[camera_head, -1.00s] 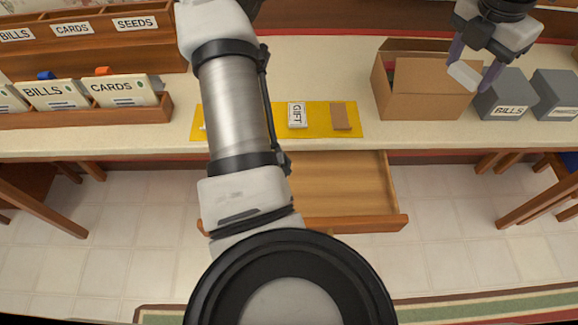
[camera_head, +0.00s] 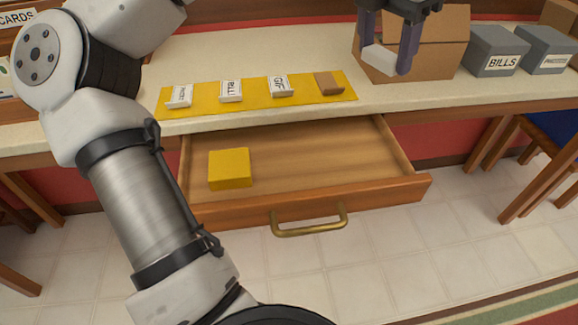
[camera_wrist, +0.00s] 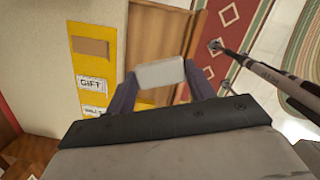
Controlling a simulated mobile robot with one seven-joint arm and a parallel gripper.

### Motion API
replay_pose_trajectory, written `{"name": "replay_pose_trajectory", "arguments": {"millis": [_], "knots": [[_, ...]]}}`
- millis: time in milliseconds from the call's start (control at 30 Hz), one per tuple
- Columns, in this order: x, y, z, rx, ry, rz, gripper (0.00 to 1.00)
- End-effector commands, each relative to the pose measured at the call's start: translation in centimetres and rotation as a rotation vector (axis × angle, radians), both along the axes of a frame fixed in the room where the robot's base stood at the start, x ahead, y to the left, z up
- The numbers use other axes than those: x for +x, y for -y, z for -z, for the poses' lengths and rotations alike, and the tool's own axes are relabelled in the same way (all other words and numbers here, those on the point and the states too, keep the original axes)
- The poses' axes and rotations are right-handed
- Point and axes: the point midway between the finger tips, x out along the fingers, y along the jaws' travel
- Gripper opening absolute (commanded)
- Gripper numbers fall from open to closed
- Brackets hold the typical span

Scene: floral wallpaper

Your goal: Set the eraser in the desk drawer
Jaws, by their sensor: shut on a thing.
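A white eraser (camera_head: 379,60) is held between the fingers of my gripper (camera_head: 390,50), which is shut on it above the desk, in front of the cardboard box. The eraser also shows in the wrist view (camera_wrist: 161,74) between the two dark fingers. The desk drawer (camera_head: 392,158) is pulled open below the desk edge, to the lower left of my gripper. A yellow block (camera_head: 230,169) lies in its left part; the rest of the visible drawer floor is bare. A brass handle (camera_head: 309,221) is on the drawer front.
A yellow mat (camera_head: 205,104) on the desk carries several small labelled cards and a brown piece (camera_head: 328,84). An open cardboard box (camera_head: 440,58) and grey boxes, one marked BILLS (camera_head: 497,51), stand at the right. My arm covers the left side.

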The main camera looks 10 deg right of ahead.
Motion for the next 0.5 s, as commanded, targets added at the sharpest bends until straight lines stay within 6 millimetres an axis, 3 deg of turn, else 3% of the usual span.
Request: {"name": "replay_pose_trajectory", "arguments": {"millis": [33, 300, 500], "knots": [[-0.2, -0.5, 1.1, -0.001, 0.003, 0.003, 0.32], [-0.8, -1.8, 2.0, 0.003, 0.002, 0.022, 0.32], [-0.9, -1.8, 6.8, 0.004, 0.001, 0.024, 0.32]]}}
